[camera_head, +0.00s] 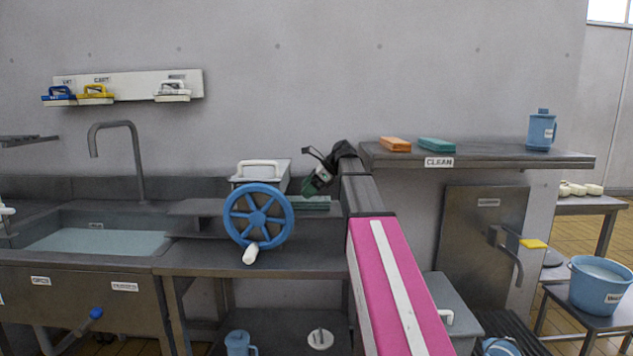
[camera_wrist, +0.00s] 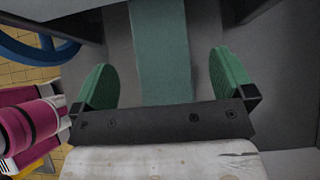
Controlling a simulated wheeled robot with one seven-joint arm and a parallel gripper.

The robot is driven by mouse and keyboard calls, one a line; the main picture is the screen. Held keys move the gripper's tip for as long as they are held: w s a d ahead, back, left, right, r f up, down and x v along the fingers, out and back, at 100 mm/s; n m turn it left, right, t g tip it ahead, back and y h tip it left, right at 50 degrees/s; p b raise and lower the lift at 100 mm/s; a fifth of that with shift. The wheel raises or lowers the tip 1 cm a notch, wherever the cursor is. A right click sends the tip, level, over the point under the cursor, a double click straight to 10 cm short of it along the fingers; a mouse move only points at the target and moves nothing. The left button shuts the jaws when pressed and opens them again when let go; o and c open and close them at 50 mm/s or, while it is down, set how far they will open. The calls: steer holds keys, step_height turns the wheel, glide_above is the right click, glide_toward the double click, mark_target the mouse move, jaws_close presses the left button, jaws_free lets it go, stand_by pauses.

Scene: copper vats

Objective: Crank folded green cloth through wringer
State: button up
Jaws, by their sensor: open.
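The wringer has a blue spoked wheel (camera_head: 258,217) with a white crank grip (camera_head: 250,253) at its bottom, and a grey top with a white handle (camera_head: 258,165). The wheel's rim (camera_wrist: 30,50) also shows at the upper left of the wrist view. The folded green cloth (camera_head: 313,203) lies flat just right of the wringer. In the wrist view the cloth (camera_wrist: 162,45) runs as a strip between my gripper's green fingers. My gripper (camera_head: 312,184) is open above the cloth, with a finger on either side. Clear gaps show between cloth and fingers (camera_wrist: 163,70).
A sink (camera_head: 95,240) with water and a tap is at left. The clean shelf (camera_head: 560,160) at right holds orange and green blocks and a blue jug (camera_head: 541,130). A blue bucket (camera_head: 600,285) stands far right. A lower shelf lies under the wringer counter (camera_head: 210,262).

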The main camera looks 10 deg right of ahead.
mark_target(297, 199)
steer(key=shift+x, duration=2.6)
steer(key=c, duration=1.1)
